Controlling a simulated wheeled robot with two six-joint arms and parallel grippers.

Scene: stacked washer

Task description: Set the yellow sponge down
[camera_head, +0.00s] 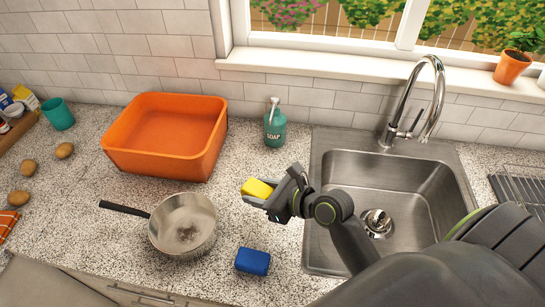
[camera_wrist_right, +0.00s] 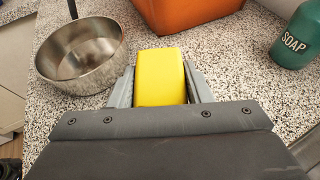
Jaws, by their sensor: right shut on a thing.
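The yellow sponge (camera_head: 257,188) is between the fingers of my right gripper (camera_head: 268,195), over the counter to the left of the sink. The right wrist view shows the yellow sponge (camera_wrist_right: 162,77) with one finger of my right gripper (camera_wrist_right: 163,88) on each side of it. My right gripper is shut on the sponge. I cannot tell whether the sponge touches the counter. My left gripper is in neither view.
A steel pan (camera_head: 184,224) with a dark handle and a blue sponge (camera_head: 253,261) lie on the speckled counter (camera_head: 100,237). An orange basin (camera_head: 165,165) and a green soap bottle (camera_head: 275,130) stand behind. The sink (camera_head: 333,158) is at right. Some counter between the pan and sink is clear.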

